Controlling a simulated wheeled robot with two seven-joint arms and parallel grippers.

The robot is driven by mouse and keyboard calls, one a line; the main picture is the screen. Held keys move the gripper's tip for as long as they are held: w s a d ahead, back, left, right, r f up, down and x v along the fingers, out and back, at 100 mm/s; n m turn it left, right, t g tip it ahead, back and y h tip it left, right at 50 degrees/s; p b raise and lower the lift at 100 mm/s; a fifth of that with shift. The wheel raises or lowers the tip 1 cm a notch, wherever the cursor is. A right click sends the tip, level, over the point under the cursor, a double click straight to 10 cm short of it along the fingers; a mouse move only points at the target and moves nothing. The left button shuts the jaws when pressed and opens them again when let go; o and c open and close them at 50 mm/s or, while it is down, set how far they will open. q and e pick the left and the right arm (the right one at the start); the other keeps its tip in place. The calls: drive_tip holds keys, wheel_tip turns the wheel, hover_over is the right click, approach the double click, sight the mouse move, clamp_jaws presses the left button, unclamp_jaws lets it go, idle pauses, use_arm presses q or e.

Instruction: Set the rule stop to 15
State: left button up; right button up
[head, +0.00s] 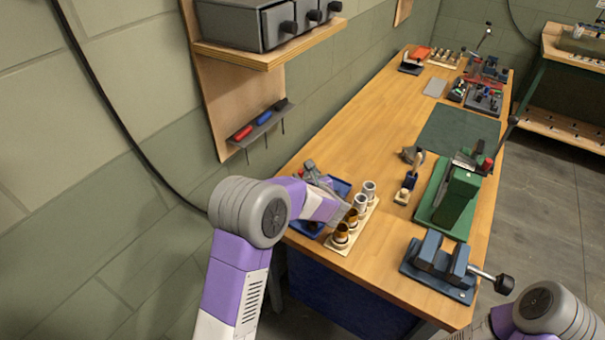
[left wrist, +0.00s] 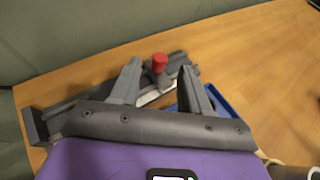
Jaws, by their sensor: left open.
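A grey rule (left wrist: 75,108) with a red-topped stop (left wrist: 159,63) lies on the bench in the left wrist view. The red stop shows between the fingers of my left gripper (left wrist: 157,72), which is open. I cannot tell how far the fingers are from it, and the scale is unreadable. In the head view my left gripper (head: 334,208) is over the bench's near left corner, covering much of the rule and a blue tray (head: 341,187). My right arm shows at the lower right, but its gripper is out of view.
A cream rack (head: 353,233) with several cylinders stands just right of my left gripper. A blue vise (head: 438,267) and a green press (head: 457,195) stand further right. A tool shelf (head: 258,130) hangs on the left wall. The middle of the wooden bench (head: 372,130) is clear.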

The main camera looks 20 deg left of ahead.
use_arm(q)
drive_tip(key=shift+v, duration=1.9)
drive_tip(key=shift+r+p, duration=0.15)
drive_tip(key=shift+p, duration=0.15)
